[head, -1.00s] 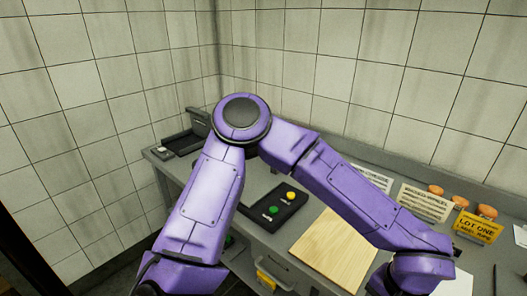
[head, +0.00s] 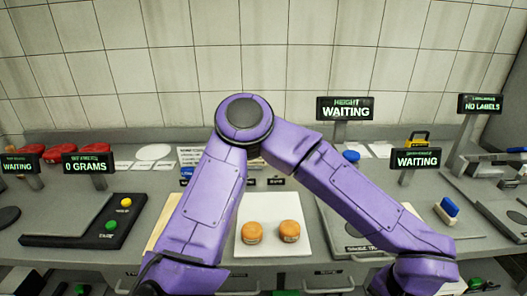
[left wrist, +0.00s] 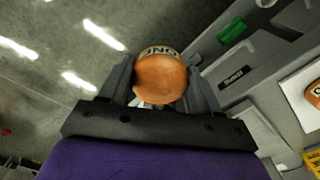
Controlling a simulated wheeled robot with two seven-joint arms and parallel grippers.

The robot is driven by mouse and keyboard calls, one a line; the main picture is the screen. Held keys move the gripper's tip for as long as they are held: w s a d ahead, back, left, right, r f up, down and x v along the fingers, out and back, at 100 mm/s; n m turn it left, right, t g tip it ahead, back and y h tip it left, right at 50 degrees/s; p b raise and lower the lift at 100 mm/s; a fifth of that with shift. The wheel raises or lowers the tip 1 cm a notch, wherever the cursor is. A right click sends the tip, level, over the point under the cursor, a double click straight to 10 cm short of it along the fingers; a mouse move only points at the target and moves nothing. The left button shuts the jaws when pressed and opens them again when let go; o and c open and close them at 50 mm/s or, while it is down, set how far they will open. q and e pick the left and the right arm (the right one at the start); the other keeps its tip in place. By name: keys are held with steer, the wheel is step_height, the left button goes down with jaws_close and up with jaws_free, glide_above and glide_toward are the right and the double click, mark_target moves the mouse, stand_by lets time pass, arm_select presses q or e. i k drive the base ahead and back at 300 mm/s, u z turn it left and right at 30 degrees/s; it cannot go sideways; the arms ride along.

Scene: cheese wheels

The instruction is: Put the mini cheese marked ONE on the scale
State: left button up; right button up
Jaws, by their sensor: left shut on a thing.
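My left gripper (left wrist: 160,85) is shut on an orange round mini cheese (left wrist: 160,80) with dark letters on a pale band, which read like ONE upside down. It is held over grey floor, beside the bench. In the head view my left arm crosses the middle, and its gripper is out of frame. The scale's display (head: 85,164) reads 0 GRAMS at the left. In front of it lies a grey plate (head: 68,212), probably the scale's pan, with nothing on it. My right gripper is not in view.
Two orange cheeses (head: 251,232) sit on a white board (head: 270,250) at mid-bench. A black panel (head: 118,228) with yellow and green buttons borders the grey plate. HEIGHT WAITING (head: 345,109) and other displays stand at the right.

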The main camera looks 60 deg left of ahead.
mark_target(71, 211)
steer(key=z, duration=1)
steer(key=k, duration=2.15)
steer(key=u, duration=1.3)
